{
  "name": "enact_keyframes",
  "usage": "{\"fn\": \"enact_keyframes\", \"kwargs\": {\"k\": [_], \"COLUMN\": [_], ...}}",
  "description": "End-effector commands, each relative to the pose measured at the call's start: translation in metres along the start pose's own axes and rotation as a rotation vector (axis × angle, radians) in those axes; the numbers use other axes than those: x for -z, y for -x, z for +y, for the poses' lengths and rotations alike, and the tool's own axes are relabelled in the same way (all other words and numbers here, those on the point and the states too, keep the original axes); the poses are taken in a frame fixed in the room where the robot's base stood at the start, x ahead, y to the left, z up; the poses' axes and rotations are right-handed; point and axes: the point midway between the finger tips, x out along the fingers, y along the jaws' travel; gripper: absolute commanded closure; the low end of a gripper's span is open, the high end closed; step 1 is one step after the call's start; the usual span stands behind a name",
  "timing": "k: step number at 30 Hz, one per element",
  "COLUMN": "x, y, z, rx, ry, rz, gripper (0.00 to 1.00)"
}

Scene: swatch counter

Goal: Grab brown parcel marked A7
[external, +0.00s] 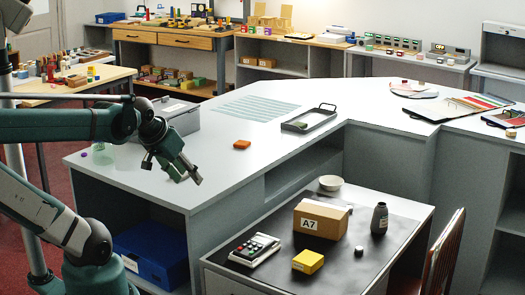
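The brown parcel (322,217) is a closed cardboard box with a white label reading A7 on its front side. It sits on the dark top of the low desk (385,268) at the front right. My gripper (173,171) is above the left end of the pale counter, up and to the left of the parcel and well apart from it. Its fingers look spread, with nothing seen between them.
Around the parcel are a white bowl (331,183), a dark bottle (379,219), a yellow box (308,262) and a card terminal (255,250). A red chair (444,255) stands right.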

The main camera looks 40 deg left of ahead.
Motion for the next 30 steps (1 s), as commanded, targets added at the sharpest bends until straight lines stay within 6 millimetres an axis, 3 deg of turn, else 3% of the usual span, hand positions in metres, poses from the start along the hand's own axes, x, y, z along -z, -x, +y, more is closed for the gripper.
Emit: {"fn": "enact_keyframes", "kwargs": {"k": [10, 18, 30], "x": [0.0000, 0.0000, 0.0013], "y": [0.0000, 0.0000, 0.0000], "z": [0.0000, 0.0000, 0.0004], "rx": [0.000, 0.000, -0.001], "ry": [0.000, 0.000, 0.005], "rz": [0.000, 0.000, -0.001], "gripper": [0.60, 0.26, 0.25]}}
